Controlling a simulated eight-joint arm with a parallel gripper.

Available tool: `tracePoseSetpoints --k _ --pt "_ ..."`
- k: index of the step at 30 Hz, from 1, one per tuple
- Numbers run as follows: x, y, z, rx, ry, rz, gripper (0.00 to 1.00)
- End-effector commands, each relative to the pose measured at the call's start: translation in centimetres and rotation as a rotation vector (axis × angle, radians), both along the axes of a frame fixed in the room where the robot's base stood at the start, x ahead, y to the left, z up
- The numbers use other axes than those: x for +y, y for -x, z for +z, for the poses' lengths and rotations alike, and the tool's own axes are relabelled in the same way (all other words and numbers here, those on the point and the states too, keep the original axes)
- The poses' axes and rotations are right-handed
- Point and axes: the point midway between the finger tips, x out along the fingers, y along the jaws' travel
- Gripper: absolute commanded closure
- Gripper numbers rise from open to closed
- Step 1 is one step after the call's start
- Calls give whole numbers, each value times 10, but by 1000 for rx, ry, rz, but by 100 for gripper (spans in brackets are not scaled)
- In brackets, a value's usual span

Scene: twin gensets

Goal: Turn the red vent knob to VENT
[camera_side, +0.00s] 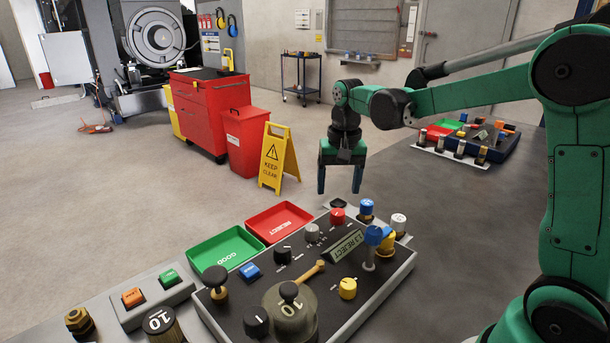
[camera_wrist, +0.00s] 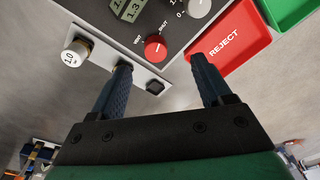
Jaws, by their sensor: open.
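The red vent knob (camera_side: 337,215) stands near the far edge of the black control panel (camera_side: 235,318). In the wrist view the red knob (camera_wrist: 154,49) shows from above, with a printed label on either side; one reads VENT. A pale mark shows on the knob, but I cannot tell for sure which label it points to. My gripper (camera_side: 339,190) is open and empty, pointing down above the panel's far edge. In the wrist view the fingers of my gripper (camera_wrist: 161,68) are spread wide, with the knob beyond the gap between their tips, apart from both.
A red REJECT tray (camera_side: 280,222) and a green GOOD tray (camera_side: 225,248) lie beside the panel. A grey knob (camera_side: 312,232), a blue-topped knob (camera_side: 367,207) and a white-capped piece (camera_wrist: 75,52) stand near the red knob.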

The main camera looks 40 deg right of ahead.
Motion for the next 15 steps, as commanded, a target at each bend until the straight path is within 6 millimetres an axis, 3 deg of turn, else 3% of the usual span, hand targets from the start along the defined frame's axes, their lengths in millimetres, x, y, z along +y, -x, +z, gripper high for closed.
tracePoseSetpoints --k 6,15 --pt "-14 -8 -15 63 -19 -85 28" --pt "-15 -9 -51 66 -19 -88 28"
